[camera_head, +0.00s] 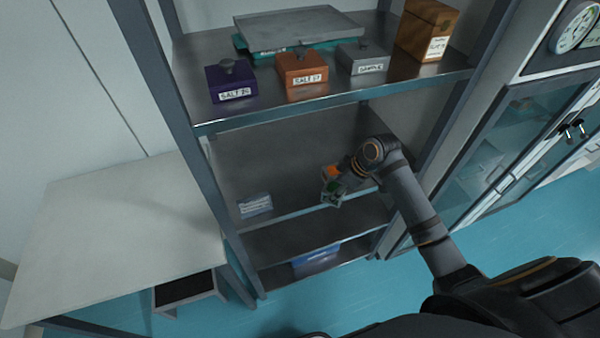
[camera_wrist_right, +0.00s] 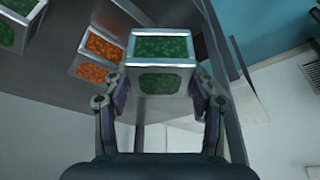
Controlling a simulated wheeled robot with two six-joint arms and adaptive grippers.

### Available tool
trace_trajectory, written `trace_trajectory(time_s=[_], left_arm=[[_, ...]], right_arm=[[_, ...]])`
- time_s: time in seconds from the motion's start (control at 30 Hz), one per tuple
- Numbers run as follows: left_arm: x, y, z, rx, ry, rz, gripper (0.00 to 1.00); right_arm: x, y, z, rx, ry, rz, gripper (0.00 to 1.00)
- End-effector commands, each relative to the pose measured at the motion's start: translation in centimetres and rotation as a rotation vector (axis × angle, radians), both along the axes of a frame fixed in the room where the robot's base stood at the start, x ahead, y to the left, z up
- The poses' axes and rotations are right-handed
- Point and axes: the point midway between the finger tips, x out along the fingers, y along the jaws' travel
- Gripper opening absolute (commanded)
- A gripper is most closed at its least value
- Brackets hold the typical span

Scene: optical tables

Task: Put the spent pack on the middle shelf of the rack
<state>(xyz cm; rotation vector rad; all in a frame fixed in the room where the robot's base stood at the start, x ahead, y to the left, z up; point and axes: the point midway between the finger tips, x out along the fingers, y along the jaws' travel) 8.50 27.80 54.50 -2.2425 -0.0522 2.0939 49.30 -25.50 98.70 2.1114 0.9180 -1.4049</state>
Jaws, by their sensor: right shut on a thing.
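My right gripper (camera_head: 338,188) is shut on a silver-framed pack with green windows (camera_wrist_right: 160,65). In the head view the green pack (camera_head: 333,193) is small and partly covered by the gripper. It is at the front of the rack's middle shelf (camera_head: 288,213); I cannot tell whether it touches the shelf. A pack with orange windows (camera_wrist_right: 98,52) stands beside the held pack, to its left in the wrist view. Another green-windowed pack (camera_wrist_right: 18,22) is at that view's upper left corner. My left gripper is not in view.
The upper shelf (camera_head: 240,116) holds a purple box (camera_head: 230,82), an orange box (camera_head: 302,68), a grey box (camera_head: 363,60) and a wooden box (camera_head: 424,30). A pale labelled item (camera_head: 255,205) is at the middle shelf's left. A white table (camera_head: 120,235) stands left.

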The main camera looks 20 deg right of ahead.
Motion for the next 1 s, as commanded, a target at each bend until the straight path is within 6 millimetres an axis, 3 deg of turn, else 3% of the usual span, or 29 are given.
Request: trace_trajectory(time_s=[0.23,0.47,0.7,1.0], left_arm=[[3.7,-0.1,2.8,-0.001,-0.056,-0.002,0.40],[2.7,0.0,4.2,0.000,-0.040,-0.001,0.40],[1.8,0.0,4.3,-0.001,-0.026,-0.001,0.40],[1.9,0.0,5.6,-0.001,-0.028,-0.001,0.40]], right_arm=[[4.5,4.9,0.7,0.008,-0.001,-0.001,0.22],[8.0,8.6,0.4,0.002,0.000,-0.001,0.22],[8.6,9.1,-0.2,-0.002,0.001,-0.001,0.22],[8.6,9.1,-3.5,-0.002,0.000,-0.002,0.22]])
